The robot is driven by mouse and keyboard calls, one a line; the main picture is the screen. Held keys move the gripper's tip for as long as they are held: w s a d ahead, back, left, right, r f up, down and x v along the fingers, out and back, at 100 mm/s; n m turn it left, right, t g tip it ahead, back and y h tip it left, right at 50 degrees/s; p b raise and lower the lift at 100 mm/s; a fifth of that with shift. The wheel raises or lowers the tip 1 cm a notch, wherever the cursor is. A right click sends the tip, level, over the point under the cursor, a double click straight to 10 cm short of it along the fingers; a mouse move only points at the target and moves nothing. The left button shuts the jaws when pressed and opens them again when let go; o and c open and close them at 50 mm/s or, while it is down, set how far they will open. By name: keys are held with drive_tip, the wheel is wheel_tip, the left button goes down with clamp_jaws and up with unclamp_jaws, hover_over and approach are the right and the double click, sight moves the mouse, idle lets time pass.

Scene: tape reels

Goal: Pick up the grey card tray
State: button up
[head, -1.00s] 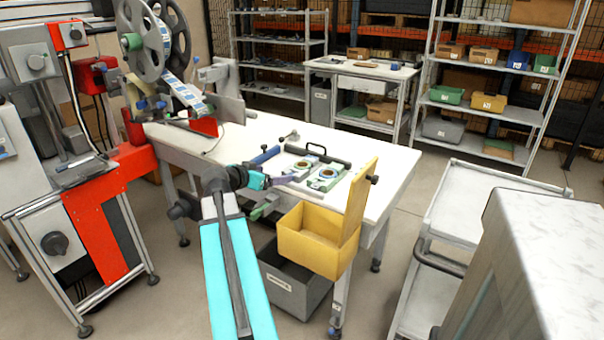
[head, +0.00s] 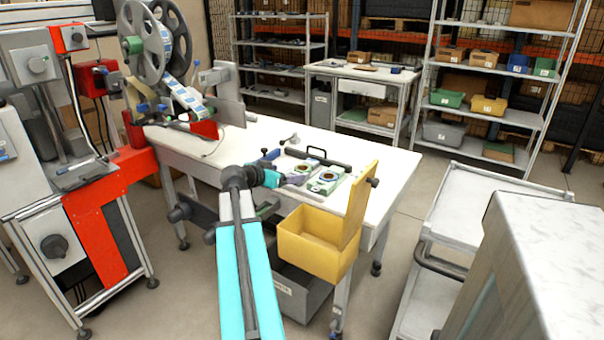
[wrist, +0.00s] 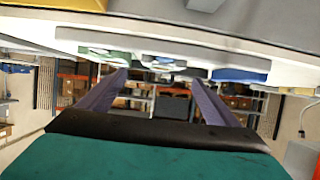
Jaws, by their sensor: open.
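My gripper (head: 298,176) is open and empty, low over the near edge of the white worktable (head: 385,190). Its two purple fingers show wide apart in the wrist view (wrist: 158,80). Just beyond the fingers in the head view lie flat grey-green pieces (head: 325,183) with round dark centres. The wrist view looks upside down. It shows a long thin grey piece (wrist: 160,45) along the table top, with green and blue parts near it. This may be the grey card tray, but I cannot tell surely. No contact is visible.
A yellow open bin (head: 315,250) hangs at the table's front, right of my arm. A grey box (head: 300,290) stands below it, partly hidden. A black-handled bar (head: 315,157) lies behind the pieces. A reel machine (head: 150,45) stands left. The table's right part is clear.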

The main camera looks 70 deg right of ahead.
sight(298, 171)
drive_tip(key=shift+x, duration=2)
drive_tip(key=shift+x, duration=2.3)
drive_tip(key=shift+w+d+f, duration=0.1)
drive_tip(key=shift+d+f, duration=0.2)
drive_tip(key=shift+f, duration=0.1)
drive_tip(key=shift+a+r, duration=0.1)
drive_tip(key=shift+r, duration=0.05)
drive_tip(key=shift+c, duration=0.4)
drive_tip(key=c, duration=1.1)
